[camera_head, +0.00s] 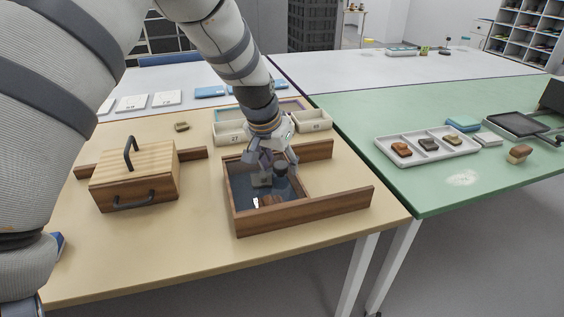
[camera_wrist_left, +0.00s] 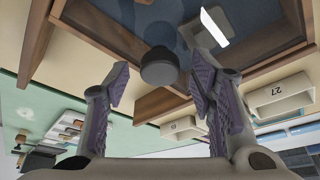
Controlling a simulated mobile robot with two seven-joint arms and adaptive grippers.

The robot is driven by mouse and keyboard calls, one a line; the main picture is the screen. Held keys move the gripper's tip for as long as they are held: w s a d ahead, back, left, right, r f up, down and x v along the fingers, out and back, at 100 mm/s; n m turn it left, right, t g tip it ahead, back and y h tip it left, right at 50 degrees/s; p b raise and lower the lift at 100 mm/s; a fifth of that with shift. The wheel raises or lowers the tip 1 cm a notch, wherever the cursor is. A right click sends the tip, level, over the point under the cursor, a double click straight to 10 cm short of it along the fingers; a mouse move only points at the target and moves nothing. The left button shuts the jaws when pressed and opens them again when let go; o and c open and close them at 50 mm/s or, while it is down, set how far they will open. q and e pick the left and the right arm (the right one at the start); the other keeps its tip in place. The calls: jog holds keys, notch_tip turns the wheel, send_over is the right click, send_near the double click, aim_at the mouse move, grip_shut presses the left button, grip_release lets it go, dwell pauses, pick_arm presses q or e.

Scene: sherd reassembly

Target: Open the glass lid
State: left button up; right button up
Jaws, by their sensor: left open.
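The glass lid (camera_head: 238,189) lies in the wooden display box (camera_head: 300,208), with dark blue showing through it and a bright reflection on it. The lid also shows in the left wrist view (camera_wrist_left: 130,14). A dark round knob (camera_wrist_left: 160,66) stands on the lid near one edge of the frame. My left gripper (camera_head: 270,172) is low over the box, its fingers pointing down. In the left wrist view my left gripper (camera_wrist_left: 162,82) is open, with the knob between its fingertips and a gap on each side. My right gripper is out of view.
A wooden box with a black handle (camera_head: 134,174) stands to the left. Pale bins (camera_head: 312,121) stand behind the display box. A grey tray with sherds (camera_head: 428,146) lies on the green table (camera_head: 440,195). The beige table's front (camera_head: 170,245) is clear.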

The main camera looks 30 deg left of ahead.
pick_arm(q)
jog(key=shift+w, duration=0.1)
